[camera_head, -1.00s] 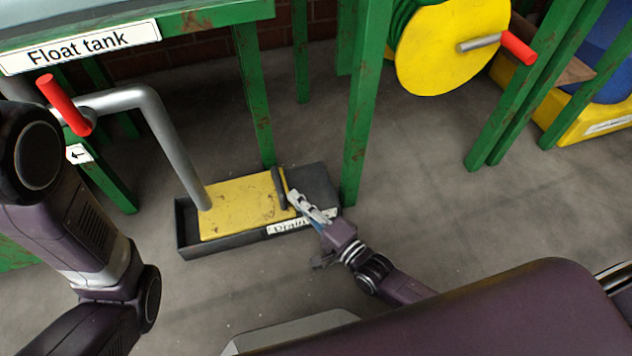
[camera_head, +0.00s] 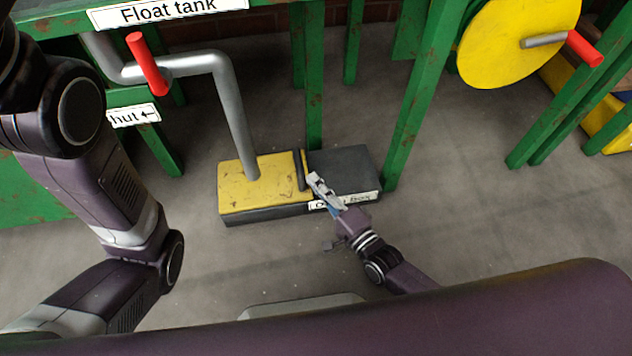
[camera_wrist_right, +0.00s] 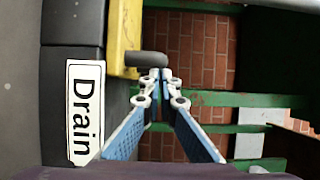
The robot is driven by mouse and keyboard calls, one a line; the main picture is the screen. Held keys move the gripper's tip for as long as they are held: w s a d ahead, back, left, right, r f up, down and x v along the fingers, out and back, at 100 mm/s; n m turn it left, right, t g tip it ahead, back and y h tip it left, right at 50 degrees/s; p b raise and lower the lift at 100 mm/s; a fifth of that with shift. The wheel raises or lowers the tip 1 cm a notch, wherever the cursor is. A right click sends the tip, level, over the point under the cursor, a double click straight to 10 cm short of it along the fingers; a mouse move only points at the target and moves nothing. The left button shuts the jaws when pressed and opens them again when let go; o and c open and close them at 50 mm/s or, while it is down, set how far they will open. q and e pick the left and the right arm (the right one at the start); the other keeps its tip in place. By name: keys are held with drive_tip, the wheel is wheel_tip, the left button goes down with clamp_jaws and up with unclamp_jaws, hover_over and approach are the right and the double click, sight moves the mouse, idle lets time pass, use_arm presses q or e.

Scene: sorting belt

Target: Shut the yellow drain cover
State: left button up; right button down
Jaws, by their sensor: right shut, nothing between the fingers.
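The yellow drain cover (camera_head: 262,182) lies on the left part of the dark drain box (camera_head: 265,215), its left end about level with the box's left end. A dark bar handle (camera_head: 301,170) stands at the cover's right edge. My right gripper (camera_head: 313,178) is shut and empty, its fingertips just right of the handle. In the right wrist view, the closed fingertips (camera_wrist_right: 158,76) are against or very close to the handle (camera_wrist_right: 147,59); exact contact is unclear. The yellow cover edge (camera_wrist_right: 123,35) shows beside it. My left gripper is out of view.
A grey pipe (camera_head: 232,115) with a red handle (camera_head: 147,65) comes down over the cover. A green post (camera_head: 425,90) stands right of the box. A yellow wheel (camera_head: 500,45) is at the upper right. The floor in front of the box is clear.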

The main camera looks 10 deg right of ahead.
drive_tip(key=v, duration=1.2)
